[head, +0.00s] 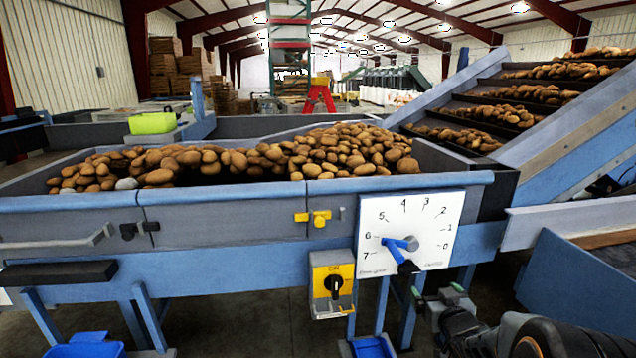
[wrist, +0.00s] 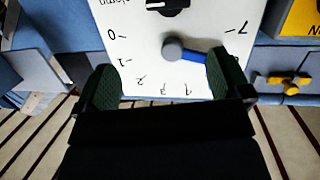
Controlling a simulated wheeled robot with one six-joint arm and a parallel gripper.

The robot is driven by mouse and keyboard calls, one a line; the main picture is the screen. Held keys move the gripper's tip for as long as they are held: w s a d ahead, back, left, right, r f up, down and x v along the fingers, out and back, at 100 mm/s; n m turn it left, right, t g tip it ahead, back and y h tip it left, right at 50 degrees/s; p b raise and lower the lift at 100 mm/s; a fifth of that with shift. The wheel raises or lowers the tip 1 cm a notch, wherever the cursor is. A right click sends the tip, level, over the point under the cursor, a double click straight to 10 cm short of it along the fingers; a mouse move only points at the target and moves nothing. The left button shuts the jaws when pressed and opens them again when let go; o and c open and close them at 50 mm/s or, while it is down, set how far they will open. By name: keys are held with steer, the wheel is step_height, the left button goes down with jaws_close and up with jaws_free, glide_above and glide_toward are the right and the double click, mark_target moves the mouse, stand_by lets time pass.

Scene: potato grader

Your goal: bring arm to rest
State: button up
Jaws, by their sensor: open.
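My gripper (head: 440,298) is at the lower right in the head view, just below and right of a white dial panel (head: 428,216) numbered 0 to 7. In the wrist view my gripper (wrist: 164,80) has its two green-padded fingers spread wide, with nothing held between them. The panel (wrist: 140,45) shows upside down beyond the fingertips. Its grey hub with a blue pointer (head: 392,241) points left, near 6. The pointer (wrist: 190,54) also shows in the wrist view, beyond the fingers. A black knob (head: 407,267) sits at the panel's lower edge.
A blue-grey grader bed (head: 240,197) full of potatoes (head: 330,150) spans the middle. A yellow switch box (head: 332,285) hangs left of the panel. A yellow latch (head: 319,218) is on the bed's side. An inclined conveyor (head: 570,135) rises at right.

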step_height(320, 180, up, 8)
steer(key=s+a+r+g+h+p, duration=0.1)
steer(key=s+a+g+h+p, duration=0.15)
steer(key=p, duration=0.35)
steer(key=s+a+r+g+y+p, duration=0.2)
steer(key=s+a+r+g+p, duration=0.7)
steer(key=s, duration=0.6)
step_height(320, 180, up, 2)
steer(key=a+p, duration=0.1)
steer(key=p, duration=0.1)
steer(key=shift+a+r+y+p, duration=0.25)
steer(key=shift+a+y+p, duration=0.1)
steer(key=shift+a+p, duration=0.05)
steer(key=shift+s+a+g, duration=0.2)
steer(key=shift+s+g, duration=0.05)
steer(key=shift+s, duration=0.05)
steer(key=shift+c, duration=0.3)
